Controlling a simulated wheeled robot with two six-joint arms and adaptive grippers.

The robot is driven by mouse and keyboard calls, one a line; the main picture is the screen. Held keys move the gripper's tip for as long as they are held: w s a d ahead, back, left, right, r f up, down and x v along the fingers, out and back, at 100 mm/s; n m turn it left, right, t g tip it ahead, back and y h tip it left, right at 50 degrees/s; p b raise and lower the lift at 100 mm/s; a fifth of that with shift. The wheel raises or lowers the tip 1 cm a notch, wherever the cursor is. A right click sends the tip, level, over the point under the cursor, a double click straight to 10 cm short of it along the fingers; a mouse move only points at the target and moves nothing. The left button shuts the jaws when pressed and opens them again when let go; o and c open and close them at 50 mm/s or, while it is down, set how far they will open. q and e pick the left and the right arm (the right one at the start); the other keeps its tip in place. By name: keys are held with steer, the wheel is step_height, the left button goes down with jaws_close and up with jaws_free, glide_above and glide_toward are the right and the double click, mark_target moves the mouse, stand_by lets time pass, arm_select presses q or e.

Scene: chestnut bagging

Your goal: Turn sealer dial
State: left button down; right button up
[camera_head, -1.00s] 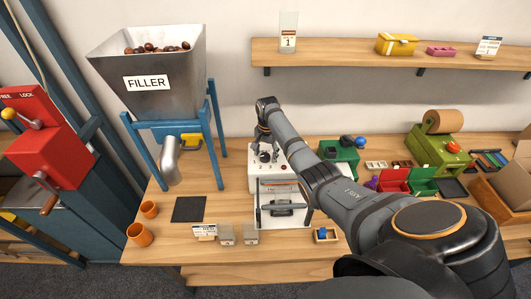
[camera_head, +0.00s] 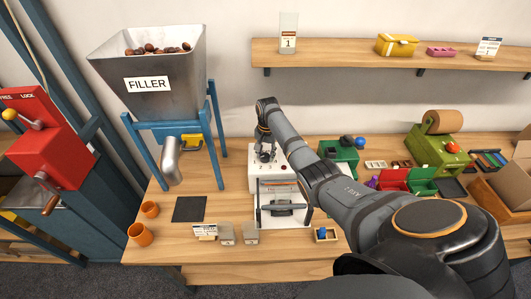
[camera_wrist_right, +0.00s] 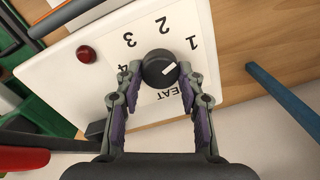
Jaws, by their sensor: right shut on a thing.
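The sealer (camera_head: 268,180) is a white box on the table with a flat tray part at its front. Its black round dial (camera_wrist_right: 159,68) has a white mark that points right in the right wrist view, nearest the printed 1. The numbers 1 to 4 and the word HEAT surround the dial. My right gripper (camera_wrist_right: 160,73) is shut on the dial, one finger on each side. In the head view the right gripper (camera_head: 265,152) reaches down to the sealer's top and mostly hides the dial. My left gripper is not in view.
A red button (camera_wrist_right: 86,54) sits on the sealer's panel beside the dial. The filler (camera_head: 150,80) on its blue stand is to the left. A green device (camera_head: 338,155) and red and green boxes (camera_head: 394,179) are to the right. A shelf (camera_head: 350,52) runs behind.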

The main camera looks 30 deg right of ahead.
mark_target(266, 155)
steer(key=n+p, duration=0.1)
steer(key=n, duration=0.2)
steer(key=shift+w+r, duration=0.1)
steer(key=shift+r, duration=0.05)
steer(key=n+p, duration=0.1)
steer(key=n, duration=0.4)
steer(key=shift+n, duration=0.3)
stand_by(0.3)
steer(key=o, duration=1.2)
steer(key=shift+c, duration=0.2)
steer(key=shift+r, duration=0.3)
step_height(266, 155, up, 11)
steer(key=shift+d, duration=0.15)
